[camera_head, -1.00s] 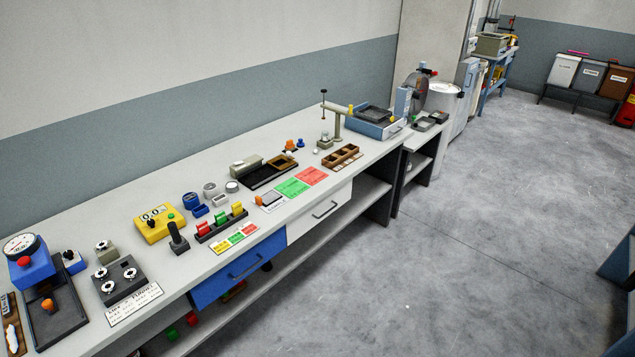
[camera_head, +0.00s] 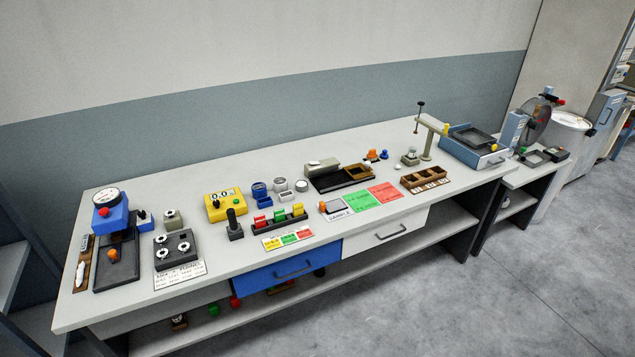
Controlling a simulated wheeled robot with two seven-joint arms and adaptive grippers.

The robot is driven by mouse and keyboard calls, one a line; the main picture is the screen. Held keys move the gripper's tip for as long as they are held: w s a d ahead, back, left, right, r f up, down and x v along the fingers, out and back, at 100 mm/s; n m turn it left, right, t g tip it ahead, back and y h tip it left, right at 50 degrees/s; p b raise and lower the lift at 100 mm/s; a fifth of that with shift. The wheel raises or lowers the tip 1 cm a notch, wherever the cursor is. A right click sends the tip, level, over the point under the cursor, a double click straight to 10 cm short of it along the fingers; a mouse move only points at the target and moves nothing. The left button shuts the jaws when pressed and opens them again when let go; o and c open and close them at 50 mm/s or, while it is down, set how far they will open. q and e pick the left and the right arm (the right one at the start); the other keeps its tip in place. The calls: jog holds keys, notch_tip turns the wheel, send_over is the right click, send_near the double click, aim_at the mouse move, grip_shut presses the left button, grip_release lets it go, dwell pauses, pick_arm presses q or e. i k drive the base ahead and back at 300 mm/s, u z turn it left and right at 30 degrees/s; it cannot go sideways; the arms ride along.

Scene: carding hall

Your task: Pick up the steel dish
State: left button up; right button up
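Several small round and square containers stand near the middle of the bench, behind the rack of coloured blocks. Among them are a grey round dish (camera_head: 280,184) and a round one with a pale top (camera_head: 301,185). Either could be the steel dish; they are too small to tell which. A small pale square piece (camera_head: 283,197) sits just in front of them, and blue containers (camera_head: 260,190) are on their left. Neither of my grippers is in view.
The long grey bench (camera_head: 165,305) holds a yellow display box (camera_head: 226,207), a rack of coloured blocks (camera_head: 279,219), a dark tray (camera_head: 340,177), a wooden compartment box (camera_head: 425,180) and a blue gauge device (camera_head: 110,213). Floor (camera_head: 500,310) at lower right is clear.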

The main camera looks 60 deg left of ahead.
aim_at(300, 185)
jog(key=z, duration=0.05)
jog(key=i, duration=1.75)
jog(key=u, duration=3.35)
